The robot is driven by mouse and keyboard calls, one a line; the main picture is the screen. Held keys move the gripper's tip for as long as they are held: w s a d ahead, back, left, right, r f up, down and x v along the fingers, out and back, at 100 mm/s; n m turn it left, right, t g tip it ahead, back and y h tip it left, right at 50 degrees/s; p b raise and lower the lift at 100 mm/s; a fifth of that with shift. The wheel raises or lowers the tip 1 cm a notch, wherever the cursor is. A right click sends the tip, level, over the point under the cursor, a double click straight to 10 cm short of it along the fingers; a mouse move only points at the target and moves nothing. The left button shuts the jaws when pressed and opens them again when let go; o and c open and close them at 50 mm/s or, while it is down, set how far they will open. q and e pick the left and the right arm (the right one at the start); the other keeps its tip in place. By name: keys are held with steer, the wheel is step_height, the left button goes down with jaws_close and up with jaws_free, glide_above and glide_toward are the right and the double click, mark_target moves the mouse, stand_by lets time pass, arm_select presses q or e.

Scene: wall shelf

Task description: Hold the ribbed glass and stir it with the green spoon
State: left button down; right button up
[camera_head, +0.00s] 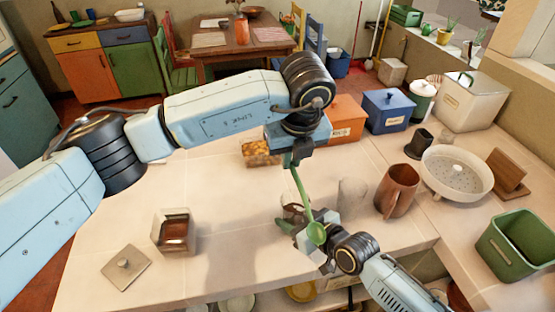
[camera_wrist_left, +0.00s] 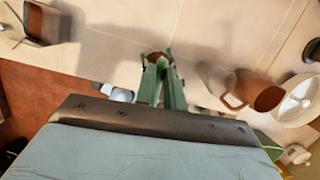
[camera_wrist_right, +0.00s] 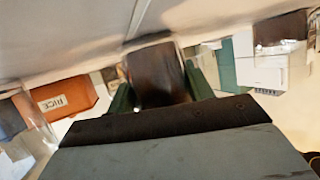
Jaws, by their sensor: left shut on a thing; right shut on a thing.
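My left gripper (camera_head: 297,158) is shut on the upper end of the green spoon (camera_head: 303,192), which hangs down steeply, bowl lowest. My right gripper (camera_head: 303,228), low over the counter's front part, is shut on the ribbed glass (camera_head: 292,211), which has dark brown contents. The glass also shows between the green fingers in the right wrist view (camera_wrist_right: 157,75). In the head view the spoon's bowl overlaps my right gripper, right of the glass; I cannot see it inside the glass. My right gripper partly hides the glass.
A clear glass (camera_head: 352,192) and a copper mug (camera_head: 397,191) stand close on the right, with a white colander (camera_head: 456,172) beyond. An open canister (camera_head: 174,232) and its lid (camera_head: 125,267) are at left. Orange (camera_head: 346,119) and blue (camera_head: 387,110) boxes stand behind.

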arm_select(q)
steer(key=s+d+r+m+t+h, duration=0.1)
steer(key=d+r+m+h, duration=0.15)
steer(key=m+h, duration=0.5)
steer(key=s+d+r+m+t+h, duration=0.1)
steer(key=s+r+m+h, duration=0.3)
steer(key=m, duration=0.6)
steer(key=w+a+r+m+g+h, duration=0.1)
steer(key=w+a+r+m+h, duration=0.1)
steer(key=a+r+h, duration=0.3)
steer(key=shift+w+m+h, duration=0.35)
steer(key=shift+w+h, duration=0.25)
steer(key=shift+h, duration=0.45)
steer(key=shift+a, duration=0.1)
step_height(320, 180, down, 13)
steer(key=shift+s+a+f, duration=0.1)
steer(key=shift+s+a, duration=0.05)
steer(key=shift+a, duration=0.05)
stand_by(0.4)
steer(key=shift+s, duration=0.1)
